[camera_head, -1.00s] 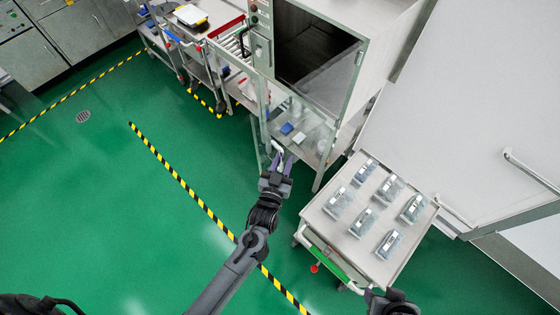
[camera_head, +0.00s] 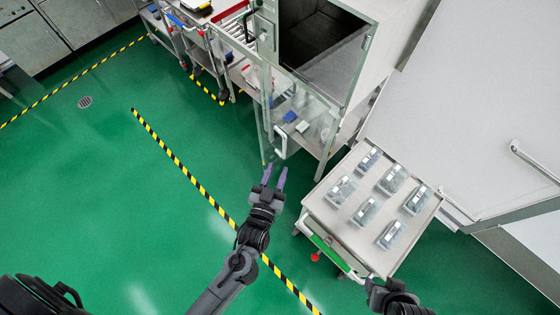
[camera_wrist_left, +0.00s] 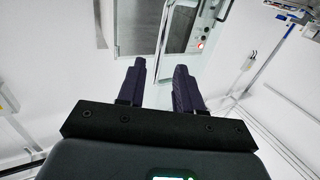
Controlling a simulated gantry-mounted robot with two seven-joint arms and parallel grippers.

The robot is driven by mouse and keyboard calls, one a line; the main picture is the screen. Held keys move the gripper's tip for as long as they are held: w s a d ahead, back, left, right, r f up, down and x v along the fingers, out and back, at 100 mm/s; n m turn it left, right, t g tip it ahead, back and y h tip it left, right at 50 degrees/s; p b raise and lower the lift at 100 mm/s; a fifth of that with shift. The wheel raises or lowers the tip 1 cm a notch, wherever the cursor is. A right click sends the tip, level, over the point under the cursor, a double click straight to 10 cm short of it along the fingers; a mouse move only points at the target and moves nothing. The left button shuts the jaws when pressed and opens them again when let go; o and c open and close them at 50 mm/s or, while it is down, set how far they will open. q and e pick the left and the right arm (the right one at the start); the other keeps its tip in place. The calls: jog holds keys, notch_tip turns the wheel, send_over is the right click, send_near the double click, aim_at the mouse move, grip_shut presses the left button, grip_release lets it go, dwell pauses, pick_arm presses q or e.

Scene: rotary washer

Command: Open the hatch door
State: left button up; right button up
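The hatch door (camera_head: 300,112) is a clear glass panel in a metal frame on the washer. It stands away from the dark, uncovered chamber opening (camera_head: 322,45). Its pale handle (camera_head: 280,141) is on the side facing me. My left gripper (camera_head: 273,176) is just below the handle in the head view, apart from it, with its purple fingers spread and empty. In the left wrist view the two fingers (camera_wrist_left: 158,78) are also apart with nothing between them. My right gripper (camera_head: 372,287) is partly in view at the bottom, near the cart; its fingers are not clear.
A steel cart (camera_head: 322,212) with several clear-wrapped items stands right of my left gripper. Rack carts (camera_head: 190,35) stand left of the washer (camera_head: 375,12). Green floor (camera_head: 100,180) with a striped line (camera_head: 180,165) is open on the left.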

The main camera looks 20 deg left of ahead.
pick_arm(q)
jog(key=shift+s+d, duration=0.1)
jog(key=shift+s, duration=0.8)
